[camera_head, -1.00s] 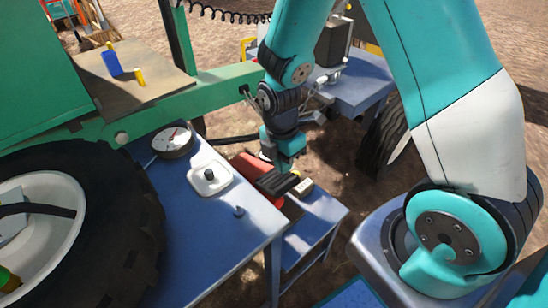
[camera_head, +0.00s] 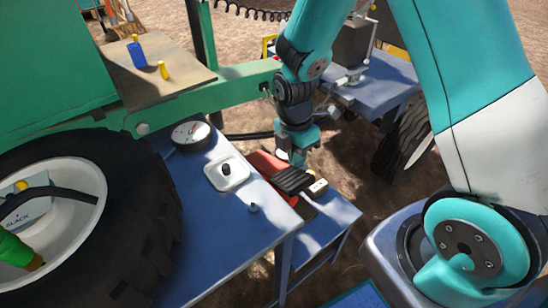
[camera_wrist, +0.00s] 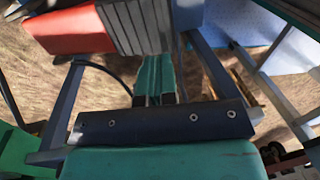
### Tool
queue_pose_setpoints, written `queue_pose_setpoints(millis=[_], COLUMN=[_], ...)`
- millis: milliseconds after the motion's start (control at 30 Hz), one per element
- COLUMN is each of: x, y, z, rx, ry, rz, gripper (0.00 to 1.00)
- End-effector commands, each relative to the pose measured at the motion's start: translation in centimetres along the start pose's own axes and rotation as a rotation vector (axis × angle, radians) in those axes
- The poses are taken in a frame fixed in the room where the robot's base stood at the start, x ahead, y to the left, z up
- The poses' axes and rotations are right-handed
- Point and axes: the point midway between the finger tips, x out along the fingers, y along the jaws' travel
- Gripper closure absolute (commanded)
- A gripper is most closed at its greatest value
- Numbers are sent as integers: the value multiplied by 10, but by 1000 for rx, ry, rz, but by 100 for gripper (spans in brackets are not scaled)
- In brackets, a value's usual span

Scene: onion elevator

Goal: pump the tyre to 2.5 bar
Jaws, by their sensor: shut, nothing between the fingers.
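The big black tyre (camera_head: 145,205) with a white rim stands at the left in the head view. A dark hose (camera_head: 55,196) crosses the rim. The round white gauge (camera_head: 190,133) lies on the blue table; its reading is too small to tell. A red foot pump (camera_head: 265,163) with a black ribbed pedal (camera_head: 293,181) is on the lower blue stand. My gripper (camera_head: 298,157) is shut and empty, pointing down just behind the pedal; I cannot tell whether it touches. In the wrist view, the shut fingers (camera_wrist: 157,75) are near the ribbed pedal (camera_wrist: 135,25).
A white plate with a black knob (camera_head: 227,172) and a small blue peg (camera_head: 253,208) are on the blue table (camera_head: 215,240). A card (camera_head: 27,205) and a green item (camera_head: 15,250) show at the rim. Green vehicle beams stand behind.

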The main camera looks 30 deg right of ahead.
Motion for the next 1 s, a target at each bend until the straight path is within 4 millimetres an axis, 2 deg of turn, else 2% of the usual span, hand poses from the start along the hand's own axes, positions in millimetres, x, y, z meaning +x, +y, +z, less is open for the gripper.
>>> queue_pose_setpoints(millis=[33, 200, 400, 800, 1000], x=[-12, -46, -71, -72, -51], y=[10, 38, 53, 54, 50], z=[1, 4, 5, 5, 5], rx=[-1, -1, 2, 2, 3], ry=[-1, -1, 1, 2, 2], rz=[-17, -113, -188, -199, -202], gripper=[100, 100, 100, 100, 100])
